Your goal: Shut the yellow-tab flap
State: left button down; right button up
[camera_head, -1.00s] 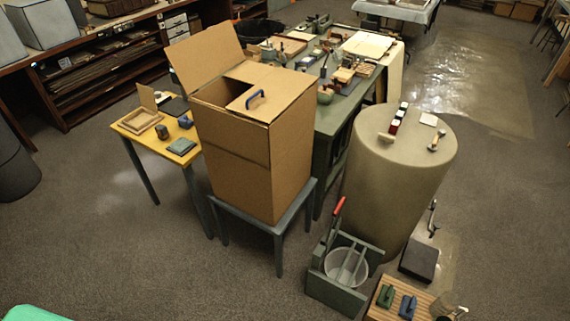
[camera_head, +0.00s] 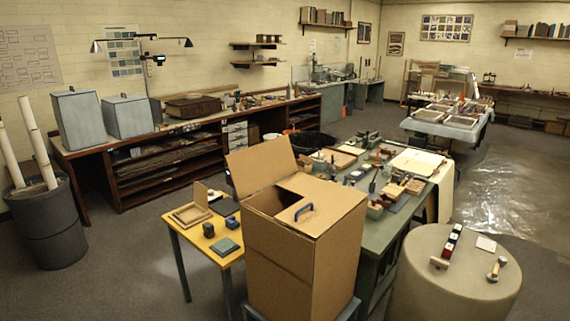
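A tall brown cardboard box (camera_head: 284,268) stands in the lower middle, and its bottom runs out of the picture. One flap (camera_head: 261,166) is raised at the back left, tilted up and away from the opening. The left part of the top is open and dark inside. I see no yellow tab on either flap; it may be hidden on a side facing away. Neither of my grippers is in view.
A yellow table (camera_head: 183,243) with small items stands close at the box's left. A cluttered green table (camera_head: 384,237) is behind it at the right. A round beige pedestal (camera_head: 440,290) stands front right.

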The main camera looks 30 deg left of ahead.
aim_at(252, 169)
jog(key=i+j+z, duration=0.1)
jog(key=j+z, duration=0.3)
jog(key=j, duration=0.35)
jog(key=j+z, duration=0.35)
jog(key=j, duration=0.4)
